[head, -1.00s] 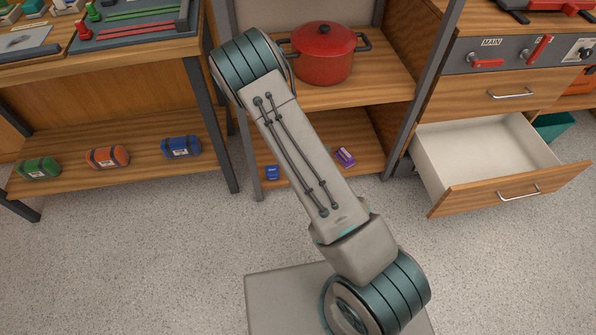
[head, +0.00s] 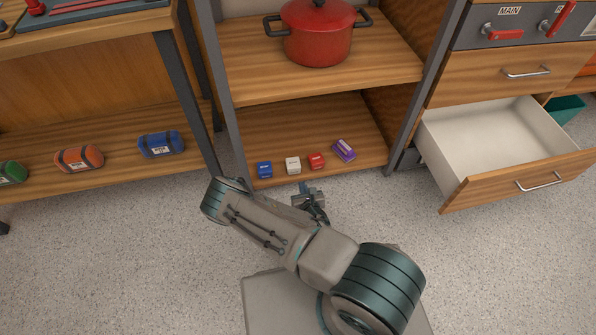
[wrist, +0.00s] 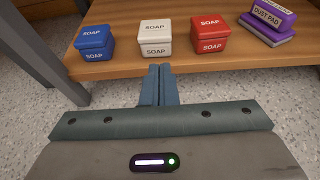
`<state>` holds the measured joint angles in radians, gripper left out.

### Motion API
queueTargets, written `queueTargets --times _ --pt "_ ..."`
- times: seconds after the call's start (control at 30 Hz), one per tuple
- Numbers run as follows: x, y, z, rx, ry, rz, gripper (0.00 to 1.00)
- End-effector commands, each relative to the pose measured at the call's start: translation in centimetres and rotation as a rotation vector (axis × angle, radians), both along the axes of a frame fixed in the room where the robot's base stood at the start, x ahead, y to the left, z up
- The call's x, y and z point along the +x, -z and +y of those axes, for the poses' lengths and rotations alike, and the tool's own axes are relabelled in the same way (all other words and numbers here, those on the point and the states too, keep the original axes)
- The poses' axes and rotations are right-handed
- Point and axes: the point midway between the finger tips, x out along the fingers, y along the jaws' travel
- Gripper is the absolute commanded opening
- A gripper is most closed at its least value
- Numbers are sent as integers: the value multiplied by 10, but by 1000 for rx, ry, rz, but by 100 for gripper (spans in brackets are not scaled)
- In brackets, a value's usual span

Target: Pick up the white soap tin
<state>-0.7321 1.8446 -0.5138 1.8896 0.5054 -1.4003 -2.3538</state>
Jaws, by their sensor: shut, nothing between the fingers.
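The white soap tin (head: 293,164) stands on the lower shelf (head: 340,120) of the open rack, between a blue soap tin (head: 264,170) and a red soap tin (head: 316,161). In the wrist view the white tin (wrist: 154,38) is near the shelf's front edge, with the blue tin (wrist: 94,42) on its left and the red tin (wrist: 209,36) on its right. My gripper (wrist: 161,68) is shut and empty. Its fingertips are just in front of the shelf edge, below and in line with the white tin in the wrist view, apart from it.
A red pot (head: 317,35) stands on the shelf above. Rack posts flank the shelf, and an open drawer (head: 520,180) juts out at the right. The floor in front is clear.

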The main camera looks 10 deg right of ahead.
Motion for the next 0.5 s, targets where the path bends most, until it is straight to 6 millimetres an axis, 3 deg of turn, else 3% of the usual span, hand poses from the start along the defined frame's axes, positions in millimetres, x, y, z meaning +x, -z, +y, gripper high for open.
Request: queueTargets --times 0.17,0.5 --pt "24 1 2 -1 -4 -5 0" --pt "98 2 1 2 -2 -5 0"
